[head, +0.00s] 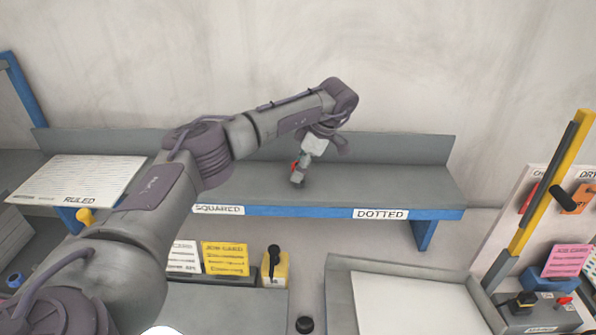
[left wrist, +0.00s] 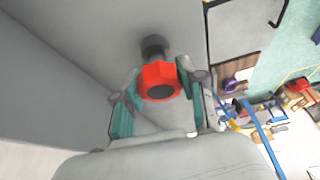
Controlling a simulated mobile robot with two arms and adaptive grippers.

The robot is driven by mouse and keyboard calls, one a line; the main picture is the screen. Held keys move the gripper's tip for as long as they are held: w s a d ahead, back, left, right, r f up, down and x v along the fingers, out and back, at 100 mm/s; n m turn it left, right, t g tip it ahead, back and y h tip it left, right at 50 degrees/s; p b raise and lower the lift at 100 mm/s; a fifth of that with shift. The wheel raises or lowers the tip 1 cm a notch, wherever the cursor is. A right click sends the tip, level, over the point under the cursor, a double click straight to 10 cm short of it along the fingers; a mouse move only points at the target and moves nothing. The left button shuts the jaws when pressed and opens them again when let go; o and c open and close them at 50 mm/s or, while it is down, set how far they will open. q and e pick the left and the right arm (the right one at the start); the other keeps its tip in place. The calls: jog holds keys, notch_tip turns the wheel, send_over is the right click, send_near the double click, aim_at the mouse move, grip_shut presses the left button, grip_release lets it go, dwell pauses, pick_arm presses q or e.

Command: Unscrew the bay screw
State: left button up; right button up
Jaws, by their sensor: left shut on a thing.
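The bay screw appears to be the red hexagonal piece (left wrist: 161,77) with a dark round end, seen in the left wrist view. A dark grey knob-like part (left wrist: 153,46) shows just behind it. My left gripper (left wrist: 154,88) is shut on the red piece, with a teal finger pad on each side. In the head view my left gripper (head: 298,177) points down over the grey shelf between the SQUARED and DOTTED labels. Only a sliver of red shows there, and the fingers hide the rest. My right gripper is not in view.
The grey shelf (head: 400,185) has a blue front edge and a raised back against the wall. A white ruled sheet (head: 78,181) lies at its left. The shelf's right end is clear.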

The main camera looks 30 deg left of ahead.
pick_arm(q)
jog(key=shift+s+f, duration=0.1)
jog(key=shift+f, duration=0.05)
jog(key=o, duration=1.2)
jog(key=shift+r, duration=2.6)
